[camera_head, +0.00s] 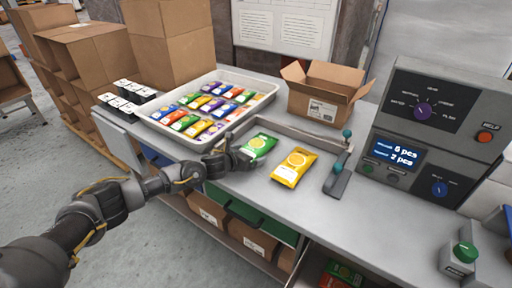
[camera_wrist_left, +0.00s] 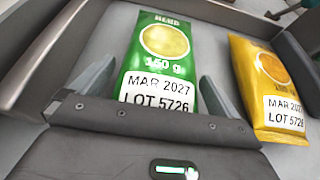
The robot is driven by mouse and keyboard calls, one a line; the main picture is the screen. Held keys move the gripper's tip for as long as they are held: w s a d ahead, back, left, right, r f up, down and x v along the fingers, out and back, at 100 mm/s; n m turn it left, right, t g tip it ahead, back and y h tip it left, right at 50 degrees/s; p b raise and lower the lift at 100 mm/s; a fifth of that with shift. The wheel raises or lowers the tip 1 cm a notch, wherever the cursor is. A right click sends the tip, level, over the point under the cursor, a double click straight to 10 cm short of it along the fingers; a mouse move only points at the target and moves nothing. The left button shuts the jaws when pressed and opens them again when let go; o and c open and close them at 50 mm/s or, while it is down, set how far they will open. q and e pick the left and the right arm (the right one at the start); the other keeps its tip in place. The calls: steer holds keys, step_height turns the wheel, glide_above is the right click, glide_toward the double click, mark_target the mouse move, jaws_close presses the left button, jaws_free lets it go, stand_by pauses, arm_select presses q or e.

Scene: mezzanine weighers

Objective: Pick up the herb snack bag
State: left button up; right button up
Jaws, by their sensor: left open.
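The green herb snack bag (camera_head: 259,146) lies on the grey bench top, inside the grey weighing frame. In the left wrist view the herb bag (camera_wrist_left: 160,60) shows "HERB", "150 g", "MAR 2027" and "LOT 5726". My left gripper (camera_head: 236,157) is at the near left end of this bag. In the left wrist view my left gripper (camera_wrist_left: 159,92) is open, with one finger on each side of the bag's lower part. I cannot tell whether the fingers touch it. My right gripper is not in view.
A yellow bag (camera_head: 294,167) lies just right of the herb bag. A white tray (camera_head: 272,88) with several coloured bags stands behind. An open cardboard box (camera_head: 319,108) is at the back. A grey control panel (camera_head: 430,130) reads "5 pcs" and "2 pcs".

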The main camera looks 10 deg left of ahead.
arm_select(q)
steer(key=shift+w+d, duration=0.1)
steer(key=shift+w, duration=0.1)
steer(key=c, duration=0.9)
